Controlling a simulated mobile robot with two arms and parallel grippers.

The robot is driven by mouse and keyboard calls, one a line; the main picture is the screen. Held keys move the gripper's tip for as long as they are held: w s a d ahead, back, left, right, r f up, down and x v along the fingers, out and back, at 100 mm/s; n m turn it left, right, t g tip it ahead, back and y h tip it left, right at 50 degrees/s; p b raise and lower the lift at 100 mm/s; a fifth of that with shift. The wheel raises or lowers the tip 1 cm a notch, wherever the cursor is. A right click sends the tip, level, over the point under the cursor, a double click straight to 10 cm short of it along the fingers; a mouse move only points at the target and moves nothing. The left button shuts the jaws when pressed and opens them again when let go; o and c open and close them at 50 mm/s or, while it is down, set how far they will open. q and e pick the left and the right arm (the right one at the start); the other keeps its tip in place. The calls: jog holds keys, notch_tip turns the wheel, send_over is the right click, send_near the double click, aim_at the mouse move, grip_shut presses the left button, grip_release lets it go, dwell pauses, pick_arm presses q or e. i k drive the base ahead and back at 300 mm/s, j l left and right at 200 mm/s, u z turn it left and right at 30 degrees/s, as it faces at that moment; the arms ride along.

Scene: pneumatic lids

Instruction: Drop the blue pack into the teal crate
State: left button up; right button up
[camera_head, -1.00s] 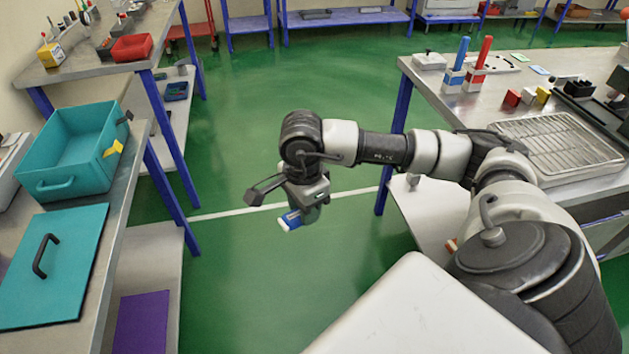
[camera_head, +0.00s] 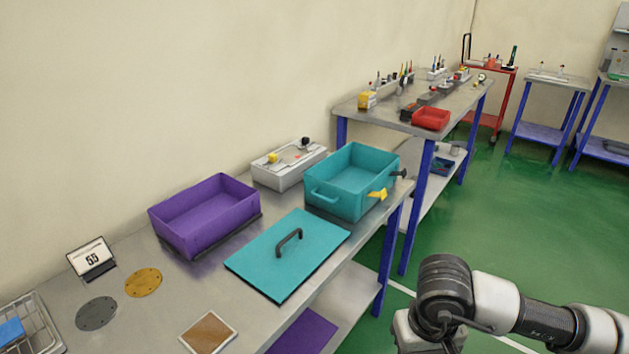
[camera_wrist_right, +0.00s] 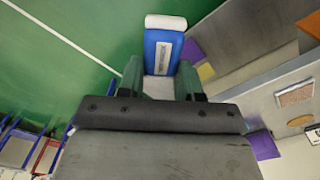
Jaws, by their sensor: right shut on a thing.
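The teal crate (camera_head: 352,182) stands open on the steel bench in the head view, with a yellow latch on its near right side. Its teal lid (camera_head: 285,255) with a black handle lies flat on the bench in front of it. The blue pack (camera_wrist_right: 163,52), blue with white ends and a pale label, shows in the right wrist view. My right gripper (camera_wrist_right: 162,82) is shut on it, one finger on each side, with green floor behind. In the head view only part of my right arm shows at the lower right. My left gripper is out of view.
A purple crate (camera_head: 205,218) stands left of the teal crate, and a white pneumatic unit (camera_head: 288,165) is behind. A number sign (camera_head: 92,258), round plates and a brown square (camera_head: 208,333) lie to the left. A further bench holds a red bin (camera_head: 430,118).

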aim_at(358, 190)
jog(key=i+l+u, duration=0.15)
jog(key=l+u, duration=0.6)
jog(key=u, duration=0.15)
jog(key=l+u, duration=0.4)
jog(key=i+l, duration=0.05)
jog(key=l, duration=0.05)
